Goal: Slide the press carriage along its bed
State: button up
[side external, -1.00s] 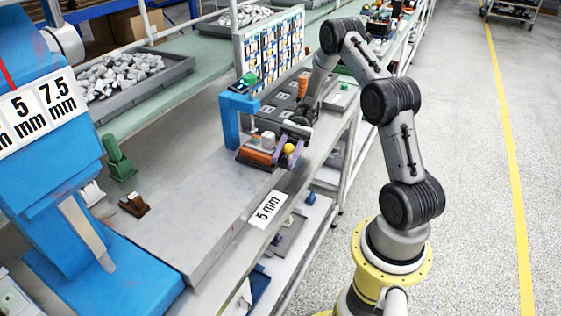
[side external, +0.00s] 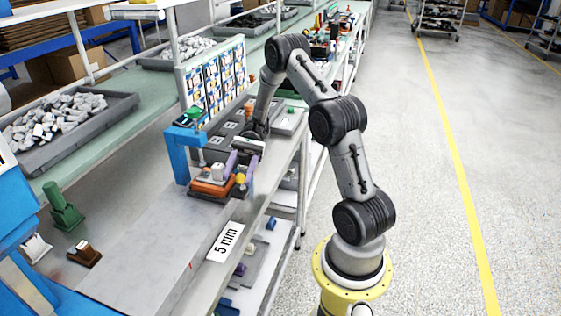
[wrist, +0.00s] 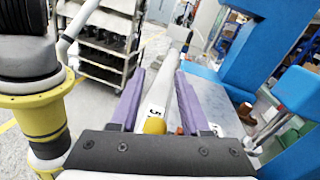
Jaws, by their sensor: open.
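The press carriage (side external: 212,187) is a low orange and dark block with a pale cylinder on top, below the blue press frame (side external: 180,158). A yellow ball knob (side external: 240,179) stands at its right side. The long grey bed (side external: 165,240) runs toward the front left. My gripper (side external: 241,168) is open, its two purple fingers over the carriage's right side near the knob. In the wrist view, the knob (wrist: 155,126) shows between the spread fingers of my gripper (wrist: 159,75), close to the palm edge. I cannot tell whether either finger touches it.
A "5 mm" label (side external: 225,242) lies by the bed's right edge. A green clamp-like piece (side external: 64,208) and a brown block (side external: 84,254) stand at left. A grey tray of metal parts (side external: 70,125) is behind. The aisle floor (side external: 430,200) at right is clear.

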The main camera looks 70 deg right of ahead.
jog(key=s+a+r, duration=0.3)
jog(key=s+r, duration=0.6)
jog(key=s, duration=0.4)
jog(key=shift+s, duration=0.15)
jog(key=shift+r, duration=0.1)
jog(key=s+a+n+g+h, duration=0.2)
jog(key=s+a+n+h, duration=0.5)
jog(key=h, duration=0.4)
jog(key=w+d+n+t+h, duration=0.3)
jog(key=w+n+t+h, duration=0.3)
jog(key=t, duration=0.5)
jog(key=shift+w+d+f+h, duration=0.3)
jog(key=shift+w+d, duration=0.05)
jog(key=shift+w, duration=0.75)
